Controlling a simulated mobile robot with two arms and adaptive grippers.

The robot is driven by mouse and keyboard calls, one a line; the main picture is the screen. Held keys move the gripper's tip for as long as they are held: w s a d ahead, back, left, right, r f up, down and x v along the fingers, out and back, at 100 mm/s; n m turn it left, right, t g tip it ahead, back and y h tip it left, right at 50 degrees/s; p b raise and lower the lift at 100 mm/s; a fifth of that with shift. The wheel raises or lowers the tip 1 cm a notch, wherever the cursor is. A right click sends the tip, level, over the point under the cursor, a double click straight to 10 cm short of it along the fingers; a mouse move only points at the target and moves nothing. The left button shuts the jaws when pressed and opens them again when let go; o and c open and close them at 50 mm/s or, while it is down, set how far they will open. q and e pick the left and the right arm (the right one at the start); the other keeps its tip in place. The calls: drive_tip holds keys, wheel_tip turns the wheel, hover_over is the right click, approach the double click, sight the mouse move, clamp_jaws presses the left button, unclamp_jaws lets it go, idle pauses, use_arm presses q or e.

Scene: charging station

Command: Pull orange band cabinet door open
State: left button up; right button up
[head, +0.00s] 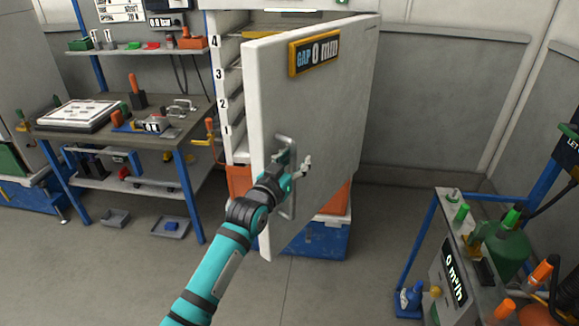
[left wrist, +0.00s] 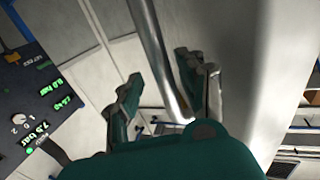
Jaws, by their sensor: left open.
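The white cabinet door (head: 325,110) stands partly open, swung out from the cabinet (head: 240,150). An orange band (head: 238,181) runs low on the cabinet, below the shelves. The door carries a metal bar handle (head: 288,205), and the bar also shows in the left wrist view (left wrist: 158,55). My left gripper (head: 298,170) is at the handle, in front of the door. In the left wrist view its fingers (left wrist: 165,85) are apart, with the bar running between them; I cannot tell whether either finger touches it. My right gripper is not in view.
A workbench (head: 140,138) with tools stands left of the cabinet. A blue base (head: 318,243) is under the cabinet. A cart with a green tank (head: 508,250) stands at the right. The floor in front of the door is clear.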

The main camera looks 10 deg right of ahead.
use_arm(q)
drive_tip(key=v, duration=1.2)
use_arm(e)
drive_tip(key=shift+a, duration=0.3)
